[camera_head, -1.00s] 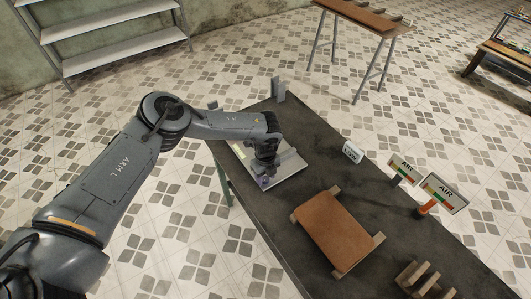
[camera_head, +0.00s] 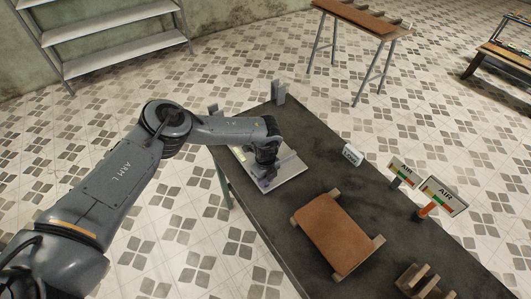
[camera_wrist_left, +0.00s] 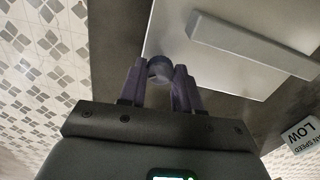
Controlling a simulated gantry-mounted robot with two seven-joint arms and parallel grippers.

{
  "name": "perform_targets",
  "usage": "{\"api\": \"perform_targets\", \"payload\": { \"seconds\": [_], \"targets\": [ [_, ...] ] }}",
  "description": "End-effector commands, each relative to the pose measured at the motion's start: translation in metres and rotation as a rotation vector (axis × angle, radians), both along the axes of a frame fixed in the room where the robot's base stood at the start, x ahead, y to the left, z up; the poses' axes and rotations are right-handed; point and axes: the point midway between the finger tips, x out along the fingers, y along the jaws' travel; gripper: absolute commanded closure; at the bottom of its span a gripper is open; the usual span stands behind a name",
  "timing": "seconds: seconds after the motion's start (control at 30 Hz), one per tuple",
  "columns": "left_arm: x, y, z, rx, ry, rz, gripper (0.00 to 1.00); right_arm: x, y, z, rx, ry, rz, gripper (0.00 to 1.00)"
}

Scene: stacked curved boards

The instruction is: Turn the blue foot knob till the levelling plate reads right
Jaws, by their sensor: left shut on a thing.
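The levelling plate (camera_head: 290,168) is a light grey plate on the dark table, near its left edge. In the left wrist view the plate (camera_wrist_left: 168,42) carries a raised bar (camera_wrist_left: 250,45). The blue foot knob (camera_wrist_left: 160,68) is at the plate's corner, between the fingers of my left gripper (camera_wrist_left: 160,78). My left gripper (camera_head: 264,182) is shut on the knob, pointing down at the plate's near corner in the head view. The gripper hides most of the knob there. No reading on the plate is legible. My right gripper is not in view.
A curved brown board (camera_head: 333,232) rests on wooden supports on the dark table (camera_head: 310,130). A sign in the left wrist view (camera_wrist_left: 302,134) reads LOW. Slotted wooden blocks (camera_head: 422,280) lie at lower right.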

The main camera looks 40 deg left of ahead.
Motion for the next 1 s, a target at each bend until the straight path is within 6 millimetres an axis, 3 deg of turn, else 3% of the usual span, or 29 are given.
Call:
{"api": "perform_targets", "payload": {
  "seconds": [0.5,1.0],
  "targets": [
    [-0.001,0.0,0.0,0.0,0.001,0.2,0.89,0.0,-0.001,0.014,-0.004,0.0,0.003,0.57],
    [0.0,0.0,0.0,0.0,0.001,0.22,0.89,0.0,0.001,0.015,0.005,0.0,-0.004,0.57]
  ]
}}
